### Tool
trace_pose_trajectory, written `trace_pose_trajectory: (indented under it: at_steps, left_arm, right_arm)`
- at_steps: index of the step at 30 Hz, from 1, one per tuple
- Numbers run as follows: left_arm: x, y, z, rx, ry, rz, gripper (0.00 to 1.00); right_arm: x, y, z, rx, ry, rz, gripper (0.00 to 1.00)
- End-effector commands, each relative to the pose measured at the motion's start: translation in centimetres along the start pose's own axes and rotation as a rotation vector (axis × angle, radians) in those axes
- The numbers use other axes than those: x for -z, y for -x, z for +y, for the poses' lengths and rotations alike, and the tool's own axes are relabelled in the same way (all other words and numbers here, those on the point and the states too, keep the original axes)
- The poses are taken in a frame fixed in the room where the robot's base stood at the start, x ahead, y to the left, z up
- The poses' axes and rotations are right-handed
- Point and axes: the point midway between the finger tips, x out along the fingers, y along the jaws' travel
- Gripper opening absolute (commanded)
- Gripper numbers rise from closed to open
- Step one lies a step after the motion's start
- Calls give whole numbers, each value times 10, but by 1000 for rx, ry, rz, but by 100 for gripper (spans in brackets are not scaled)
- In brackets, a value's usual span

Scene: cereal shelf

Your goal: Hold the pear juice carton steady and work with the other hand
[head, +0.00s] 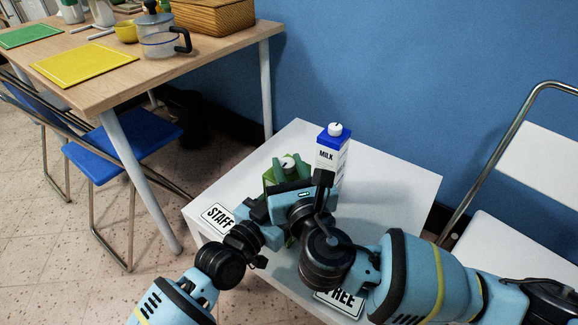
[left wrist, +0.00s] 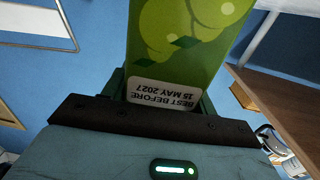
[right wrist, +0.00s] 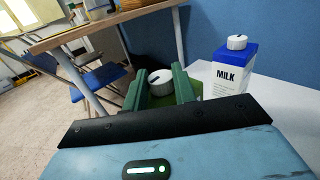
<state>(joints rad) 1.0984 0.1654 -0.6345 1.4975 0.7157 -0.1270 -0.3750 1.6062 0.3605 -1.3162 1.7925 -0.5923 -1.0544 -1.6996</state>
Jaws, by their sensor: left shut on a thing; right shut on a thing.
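The green pear juice carton (head: 267,178) stands on the white table, mostly hidden behind my arms in the head view. Its lower side, with pears and a best-before label, shows in the left wrist view (left wrist: 185,45). My left gripper (left wrist: 162,95) is shut on the carton's body, a finger on each side. My right gripper (right wrist: 160,84) is at the carton's top, its green fingers on either side of the white cap (right wrist: 159,83), which has a dark line on it. It is shut on the cap. The cap also shows in the head view (head: 288,162).
A milk carton (head: 332,150) with a blue top and white cap stands close behind, to the right. The white table (head: 400,180) has STAFF (head: 217,218) and FREE (head: 340,303) labels and clear room right. A wooden table (head: 225,45) with pots is at left.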

Motion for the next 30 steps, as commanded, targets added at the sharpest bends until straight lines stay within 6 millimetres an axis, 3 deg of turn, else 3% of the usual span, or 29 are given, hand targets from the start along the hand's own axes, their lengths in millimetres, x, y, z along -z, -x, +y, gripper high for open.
trace_pose_trajectory:
  at_steps: [11,20,21,26,30]
  left_arm:
    - [0,0,0,0,0,-1,30]
    - [0,0,0,0,0,-1,30]
    - [0,0,0,0,0,-1,30]
    - [0,0,0,0,0,0,30]
    - [0,0,0,0,0,0,30]
  right_arm:
    - [1,0,4,136,-3,2,4]
    - [0,0,3,147,1,1,4]
    - [0,0,3,147,1,1,28]
    - [0,0,3,147,1,1,49]
    - [0,0,3,147,1,1,50]
